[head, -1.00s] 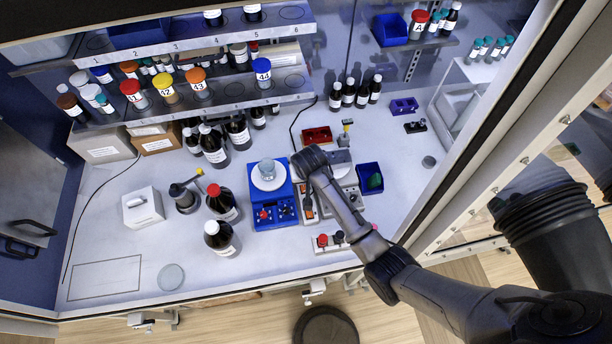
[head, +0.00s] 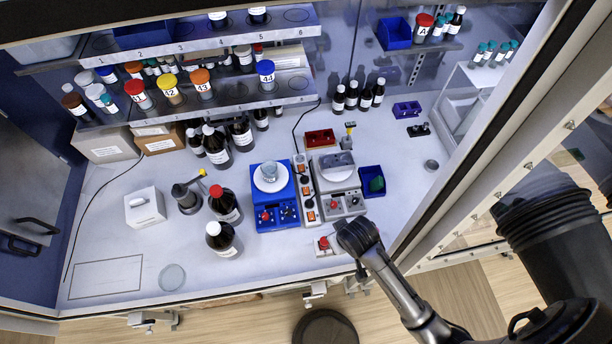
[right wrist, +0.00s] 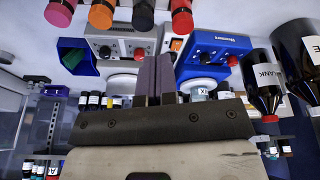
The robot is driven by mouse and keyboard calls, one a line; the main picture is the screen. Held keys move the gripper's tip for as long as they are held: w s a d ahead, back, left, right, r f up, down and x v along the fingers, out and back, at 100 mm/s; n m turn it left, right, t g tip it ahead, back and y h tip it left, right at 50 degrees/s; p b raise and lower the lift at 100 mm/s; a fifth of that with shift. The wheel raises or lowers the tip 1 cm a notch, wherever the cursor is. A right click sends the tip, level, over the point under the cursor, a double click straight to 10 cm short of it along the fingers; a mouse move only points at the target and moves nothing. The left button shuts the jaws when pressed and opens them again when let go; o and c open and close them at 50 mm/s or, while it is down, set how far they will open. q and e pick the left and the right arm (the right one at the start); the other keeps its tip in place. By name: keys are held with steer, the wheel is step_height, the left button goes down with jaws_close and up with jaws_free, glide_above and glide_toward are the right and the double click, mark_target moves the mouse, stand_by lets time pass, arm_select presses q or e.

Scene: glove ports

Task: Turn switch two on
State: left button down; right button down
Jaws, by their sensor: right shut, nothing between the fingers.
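A white power strip (head: 309,212) with several orange switches stands between the blue hotplate stirrer (head: 276,208) and the grey one (head: 343,203). Its switch numbers and on/off positions are too small to read. In the right wrist view one orange switch (right wrist: 176,45) shows just right of the fingers. My right gripper (head: 357,238) is over the front of the bench, right of and in front of the strip, apart from it. In its wrist view the fingers (right wrist: 160,62) are shut and empty. My left gripper is not in view.
A blue bin (head: 372,180) stands right of the grey stirrer. Brown bottles (head: 223,239) stand left of the blue stirrer.

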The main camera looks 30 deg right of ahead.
steer(key=s+r+n, duration=0.1)
steer(key=s+r, duration=0.1)
steer(key=s, duration=0.4)
steer(key=s+a+r+n, duration=0.1)
steer(key=s+r, duration=0.2)
steer(key=s, duration=0.4)
steer(key=shift+s+a+r+n+y, duration=0.15)
steer(key=shift+a+r+n+y, duration=0.15)
steer(key=shift+r+y, duration=0.1)
